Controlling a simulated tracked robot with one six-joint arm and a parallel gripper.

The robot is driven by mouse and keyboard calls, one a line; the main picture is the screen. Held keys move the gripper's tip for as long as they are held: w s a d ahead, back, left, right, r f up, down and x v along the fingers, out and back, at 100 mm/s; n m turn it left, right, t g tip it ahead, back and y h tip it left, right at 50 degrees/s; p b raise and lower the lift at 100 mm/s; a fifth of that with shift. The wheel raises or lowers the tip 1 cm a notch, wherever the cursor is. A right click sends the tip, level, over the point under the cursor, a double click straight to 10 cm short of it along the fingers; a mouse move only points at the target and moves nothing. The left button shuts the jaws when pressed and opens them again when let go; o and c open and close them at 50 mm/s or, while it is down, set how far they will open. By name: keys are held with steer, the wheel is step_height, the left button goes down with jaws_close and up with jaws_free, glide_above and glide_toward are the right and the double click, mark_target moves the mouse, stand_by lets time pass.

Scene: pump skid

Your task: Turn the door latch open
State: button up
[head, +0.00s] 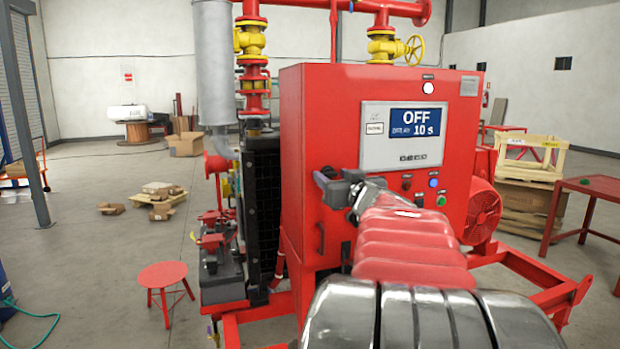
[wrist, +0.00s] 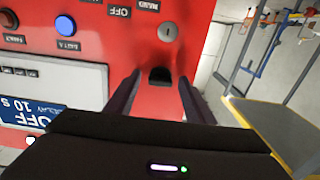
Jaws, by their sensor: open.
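The red control cabinet (head: 305,110) stands in front of me in the head view, and its red door face (wrist: 220,40) shows upside down in the wrist view. A small black latch (wrist: 160,76) sits on that face. My gripper (wrist: 159,82) is open, with one dark finger on each side of the latch. I cannot tell whether either finger touches it. In the head view my gripper (head: 332,186) is at the cabinet's front, below and left of the display, and the latch is hidden behind it.
A round key lock (wrist: 168,30) is near the latch. A blue button (wrist: 64,25) and the display panel (head: 403,135) reading OFF are close by. A red stool (head: 167,275) stands on the floor at left. Yellow-valved pipes (head: 382,45) rise behind the cabinet.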

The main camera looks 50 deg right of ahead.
steer(key=shift+c, duration=0.2)
steer(key=c, duration=1)
steer(key=shift+n, duration=0.4)
steer(key=n, duration=1.2)
steer(key=shift+n, duration=0.3)
steer(key=n, duration=0.4)
steer(key=shift+f, duration=0.1)
steer(key=shift+n, duration=0.3)
